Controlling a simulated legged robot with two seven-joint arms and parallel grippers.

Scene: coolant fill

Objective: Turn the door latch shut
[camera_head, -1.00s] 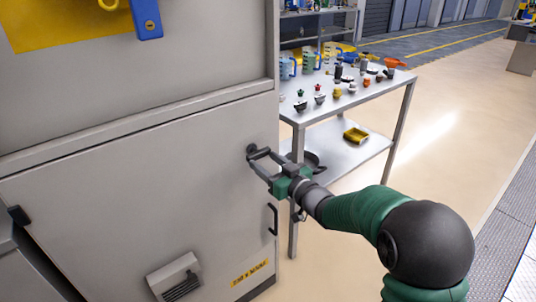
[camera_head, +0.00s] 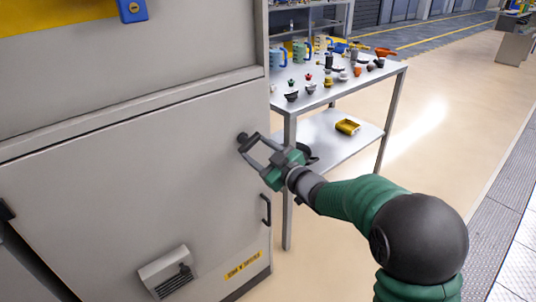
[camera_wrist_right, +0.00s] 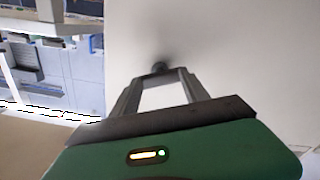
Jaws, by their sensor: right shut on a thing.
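The door latch (camera_head: 241,137) is a small dark knob on the upper right part of the grey cabinet door (camera_head: 130,190). My right gripper (camera_head: 248,142) reaches in from the right, and its fingertips are at the latch, shut on it. In the right wrist view the latch (camera_wrist_right: 160,68) shows as a dark round shape between the fingertips, against the pale door. The fingers hide part of the latch, so its exact angle is hard to tell. The door lies flush with the cabinet front as far as I can see. My left gripper is not in view.
A dark door handle (camera_head: 266,210) sits below the latch near the door's right edge. A vent box (camera_head: 166,270) sticks out low on the door. A metal table (camera_head: 372,88) with cups and small parts stands behind right. Open floor lies to the right.

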